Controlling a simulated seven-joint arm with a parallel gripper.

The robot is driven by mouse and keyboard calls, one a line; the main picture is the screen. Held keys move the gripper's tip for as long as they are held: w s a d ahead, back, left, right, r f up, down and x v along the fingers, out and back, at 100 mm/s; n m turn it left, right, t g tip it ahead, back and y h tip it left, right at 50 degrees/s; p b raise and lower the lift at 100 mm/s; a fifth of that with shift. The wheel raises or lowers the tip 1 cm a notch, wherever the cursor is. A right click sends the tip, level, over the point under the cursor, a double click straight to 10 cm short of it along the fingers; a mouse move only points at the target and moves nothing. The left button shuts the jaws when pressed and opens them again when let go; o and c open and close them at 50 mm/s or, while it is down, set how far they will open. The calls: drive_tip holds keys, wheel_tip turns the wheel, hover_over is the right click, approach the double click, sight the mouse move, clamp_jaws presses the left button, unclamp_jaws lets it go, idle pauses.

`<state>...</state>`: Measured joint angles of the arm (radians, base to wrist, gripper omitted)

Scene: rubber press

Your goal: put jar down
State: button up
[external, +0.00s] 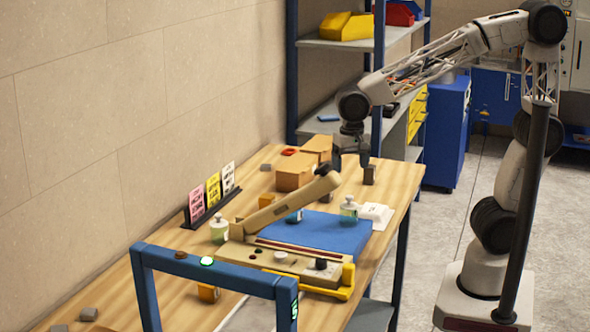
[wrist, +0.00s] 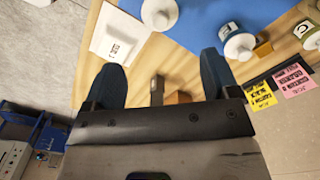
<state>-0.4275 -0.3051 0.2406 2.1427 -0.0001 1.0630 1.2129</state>
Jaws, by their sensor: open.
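My gripper (external: 351,162) is open above the far end of the wooden table. In the wrist view its two dark fingers (wrist: 161,62) are spread with no jar between them. A jar with a pale lid (external: 348,209) stands upright by the right edge of the blue mat; it also shows in the wrist view (wrist: 160,14). A second jar (external: 220,231) stands left of the beige press (external: 285,259). A third jar (external: 293,216) is partly hidden behind the press arm; a jar with a dark band (wrist: 237,42) also shows in the wrist view.
A small dark block (external: 369,175) stands beside my gripper. Cardboard boxes (external: 296,172) are to its left. A white pad (external: 377,214) lies right of the mat. The raised press arm (external: 292,206) crosses over the blue mat (external: 325,232). Coloured cards (external: 213,189) stand along the wall.

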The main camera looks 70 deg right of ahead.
drive_tip(key=shift+d, duration=0.1)
idle(0.6)
drive_tip(key=s+d+n+t, duration=0.1)
drive_tip(key=s+d+n, duration=0.3)
drive_tip(key=s+d, duration=0.3)
drive_tip(key=s+d+f+n+t, duration=0.1)
drive_tip(key=s+d+n, duration=0.3)
drive_tip(key=s+d, duration=0.4)
drive_tip(key=shift+s+d+n+t, duration=0.3)
drive_tip(key=shift+d+n, duration=0.1)
drive_tip(key=shift+d, duration=2.45)
drive_tip(key=shift+w, duration=0.1)
idle(1.8)
drive_tip(key=shift+c, duration=0.8)
